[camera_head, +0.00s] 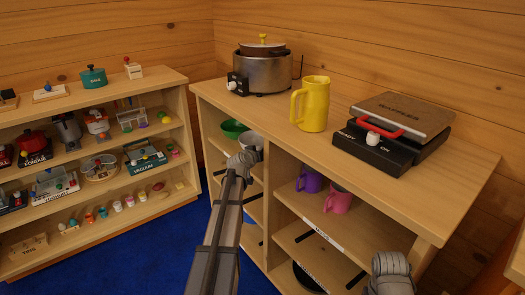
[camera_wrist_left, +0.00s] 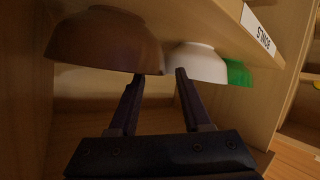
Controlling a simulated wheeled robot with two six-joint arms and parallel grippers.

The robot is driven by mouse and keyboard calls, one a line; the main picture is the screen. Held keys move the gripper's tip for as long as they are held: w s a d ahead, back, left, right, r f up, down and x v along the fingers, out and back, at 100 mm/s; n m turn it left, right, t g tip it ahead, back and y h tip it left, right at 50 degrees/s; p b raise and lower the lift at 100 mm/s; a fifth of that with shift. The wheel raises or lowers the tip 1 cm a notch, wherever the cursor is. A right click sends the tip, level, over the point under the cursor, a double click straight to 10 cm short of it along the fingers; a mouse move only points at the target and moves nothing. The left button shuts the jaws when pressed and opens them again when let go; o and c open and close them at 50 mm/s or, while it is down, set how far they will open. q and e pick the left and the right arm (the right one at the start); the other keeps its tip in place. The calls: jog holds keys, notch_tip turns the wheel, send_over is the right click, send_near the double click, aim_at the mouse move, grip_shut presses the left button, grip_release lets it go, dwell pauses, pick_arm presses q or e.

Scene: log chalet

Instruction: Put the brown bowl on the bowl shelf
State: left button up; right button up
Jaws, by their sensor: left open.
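The wrist view is upside down. In it the brown bowl (camera_wrist_left: 105,42) stands on the bowl shelf (camera_wrist_left: 222,22), beside a white bowl (camera_wrist_left: 196,62) and a green bowl (camera_wrist_left: 238,73). The shelf's label (camera_wrist_left: 259,27) shows inverted. My left gripper (camera_wrist_left: 160,73) is open, its fingertips close to the rims of the brown and white bowls; one tip overlaps the brown bowl's edge in the picture, and I cannot tell if it touches. In the head view the green bowl (camera_head: 233,128) and white bowl (camera_head: 251,140) show; the brown bowl and left fingertips are hidden. My right gripper is out of view.
On the cabinet top (camera_head: 350,90) stand a metal cooker (camera_head: 262,74), a yellow pitcher (camera_head: 313,104) and a black appliance (camera_head: 385,140). Purple (camera_head: 310,181) and pink (camera_head: 338,200) mugs sit in the right compartment. Toy shelves (camera_head: 90,195) stand at left. Blue floor is clear.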

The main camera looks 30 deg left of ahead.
pick_arm(q)
jog(key=p+v, duration=0.2)
jog(key=v, duration=0.6)
jog(key=shift+p, duration=0.3)
